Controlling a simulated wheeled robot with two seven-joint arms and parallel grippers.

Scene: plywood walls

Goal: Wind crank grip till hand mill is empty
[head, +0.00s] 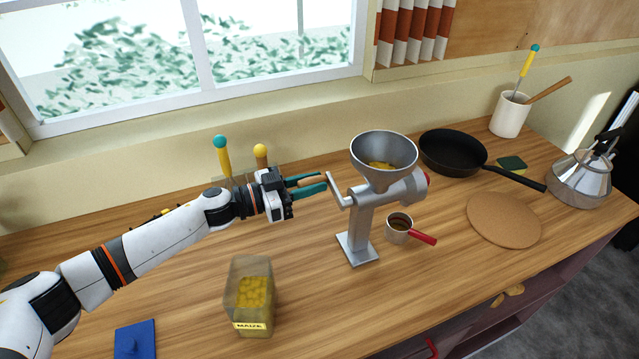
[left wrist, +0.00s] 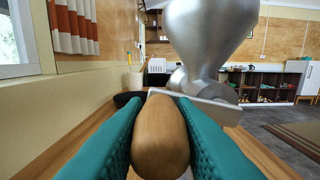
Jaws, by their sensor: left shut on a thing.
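The grey metal hand mill (head: 361,222) stands upright on the wooden counter. Its open hopper (head: 384,150) holds some yellow maize. The mill's crank (head: 338,190) points left, and my left gripper (head: 313,185) is shut on its wooden crank grip. In the left wrist view the brown crank grip (left wrist: 160,138) sits between the teal fingers, with the mill's silver body (left wrist: 205,45) behind it. A small cup with a red handle (head: 399,229) stands on the counter just right of the mill's foot. My right gripper is not in view.
A maize container (head: 248,297) and a blue lid (head: 135,340) are at the front left. A black pan (head: 452,152), a round cork mat (head: 504,219), a kettle (head: 581,180) and a white utensil crock (head: 509,116) are to the right. The counter in front of the mill is clear.

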